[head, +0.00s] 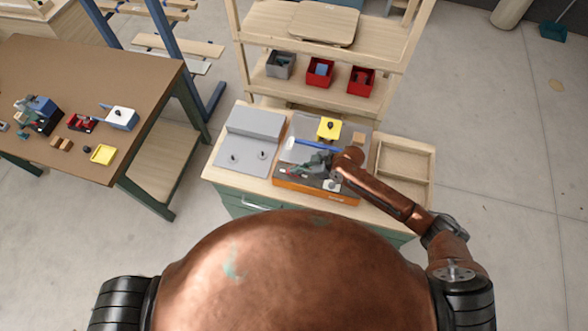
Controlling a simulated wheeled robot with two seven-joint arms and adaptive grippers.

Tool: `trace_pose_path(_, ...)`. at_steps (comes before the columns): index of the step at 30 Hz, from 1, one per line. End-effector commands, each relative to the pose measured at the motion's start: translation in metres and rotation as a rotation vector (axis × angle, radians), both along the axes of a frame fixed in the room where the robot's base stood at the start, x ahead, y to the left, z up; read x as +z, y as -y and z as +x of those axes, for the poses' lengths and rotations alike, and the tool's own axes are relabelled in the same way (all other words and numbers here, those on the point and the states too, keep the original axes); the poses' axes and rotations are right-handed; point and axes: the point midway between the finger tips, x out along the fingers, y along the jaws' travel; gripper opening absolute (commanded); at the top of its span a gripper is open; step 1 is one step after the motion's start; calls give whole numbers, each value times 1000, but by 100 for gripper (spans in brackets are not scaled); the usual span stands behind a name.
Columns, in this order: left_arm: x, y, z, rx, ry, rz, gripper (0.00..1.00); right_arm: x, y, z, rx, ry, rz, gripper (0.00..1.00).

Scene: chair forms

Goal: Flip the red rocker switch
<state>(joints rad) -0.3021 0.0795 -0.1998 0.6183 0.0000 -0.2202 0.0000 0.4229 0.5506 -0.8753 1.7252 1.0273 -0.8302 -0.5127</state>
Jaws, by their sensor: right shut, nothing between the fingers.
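My right gripper (300,170) reaches in from the right over the clear-topped, orange-edged tray (318,193) on the workbench. Its dark fingers are shut and hold nothing. A small red spot (291,172) shows by the fingertips; it may be the red rocker switch, but it is too small and partly covered to tell. I cannot tell whether the fingers touch it. A yellow block with a dark knob (329,128) sits at the back of the tray, and a small white block with a dark knob (331,185) sits at the front. My left gripper is out of view.
An empty wooden box (404,162) stands to the right. A shelf (300,95) behind holds grey and red bins (361,81). A brown table (90,70) with small parts is at left.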

Motion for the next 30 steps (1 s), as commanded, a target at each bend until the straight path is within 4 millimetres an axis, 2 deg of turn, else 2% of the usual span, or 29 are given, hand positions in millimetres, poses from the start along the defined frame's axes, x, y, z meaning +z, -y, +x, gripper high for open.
trace_pose_path(3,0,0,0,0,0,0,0,-5,5,-2,-2,-7,-11,0)
trace_pose_path(11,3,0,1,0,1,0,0,-2,6,-2,-2,-8,-11,0)
trace_pose_path(14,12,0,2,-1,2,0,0,8,7,-2,-3,-6,-11,0)
trace_pose_path(20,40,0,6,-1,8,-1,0,43,10,-2,-3,0,-5,0)
trace_pose_path(24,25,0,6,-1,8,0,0,54,37,-8,-3,3,-7,0)
trace_pose_path(30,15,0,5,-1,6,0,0,78,68,-18,-4,1,-5,0)
